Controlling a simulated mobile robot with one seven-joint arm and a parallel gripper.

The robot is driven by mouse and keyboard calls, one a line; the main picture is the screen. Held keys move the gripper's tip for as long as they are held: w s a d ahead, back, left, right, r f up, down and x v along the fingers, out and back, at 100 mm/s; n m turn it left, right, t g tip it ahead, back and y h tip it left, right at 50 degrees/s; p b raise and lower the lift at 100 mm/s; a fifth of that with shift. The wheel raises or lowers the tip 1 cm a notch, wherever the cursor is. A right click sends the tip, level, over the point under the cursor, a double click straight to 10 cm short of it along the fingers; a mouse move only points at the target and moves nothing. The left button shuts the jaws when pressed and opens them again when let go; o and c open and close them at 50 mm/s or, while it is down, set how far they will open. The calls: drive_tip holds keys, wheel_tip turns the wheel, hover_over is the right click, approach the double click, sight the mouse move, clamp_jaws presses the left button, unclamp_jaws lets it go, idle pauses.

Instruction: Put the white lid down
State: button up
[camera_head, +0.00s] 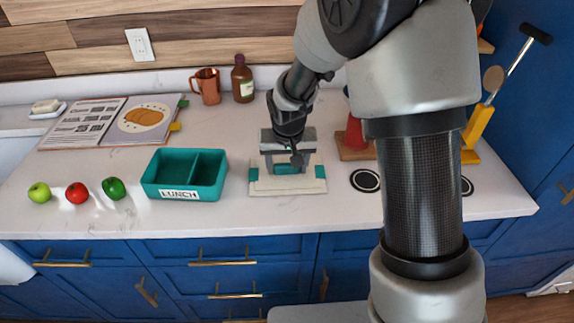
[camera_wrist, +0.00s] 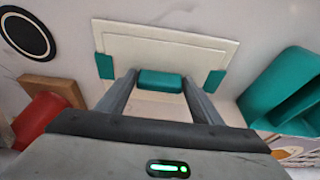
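The white lid (camera_head: 258,187) has teal clips at its ends and a raised teal handle block in its middle. It lies flat at or just above the counter, right of the teal lunch box; I cannot tell whether it touches. In the wrist view the lid (camera_wrist: 165,48) spreads out beyond my fingers. My gripper (camera_head: 287,166) points down over the lid's middle. In the wrist view my gripper (camera_wrist: 160,78) has one finger against each end of the teal handle, closed on it. The lunch box (camera_head: 182,195) is open, with two compartments and a LUNCH label.
A red cone-like piece on a wooden block (camera_head: 354,152) stands close right of the lid. A black ring mark (camera_head: 365,181) lies on the counter (camera_head: 225,130). A copper mug (camera_head: 207,86), a brown bottle (camera_head: 242,79), an open book (camera_head: 110,122) and several fruits are farther left.

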drive_tip(key=shift+o, duration=1.1)
drive_tip(key=shift+r, duration=0.25)
drive_tip(key=p+v, duration=0.1)
drive_tip(key=v, duration=1.1)
drive_tip(key=s+d+r, duration=0.3)
drive_tip(key=s, duration=0.4)
drive_tip(key=s+d+r+t, duration=0.1)
drive_tip(key=s+d+r, duration=0.3)
drive_tip(key=s, duration=0.3)
drive_tip(key=s+d+r+t, duration=0.1)
drive_tip(key=s+d+r, duration=0.2)
drive_tip(key=s, duration=0.4)
drive_tip(key=shift+s+d+r, duration=0.35)
drive_tip(key=shift+s+r, duration=0.05)
drive_tip(key=shift+r, duration=0.15)
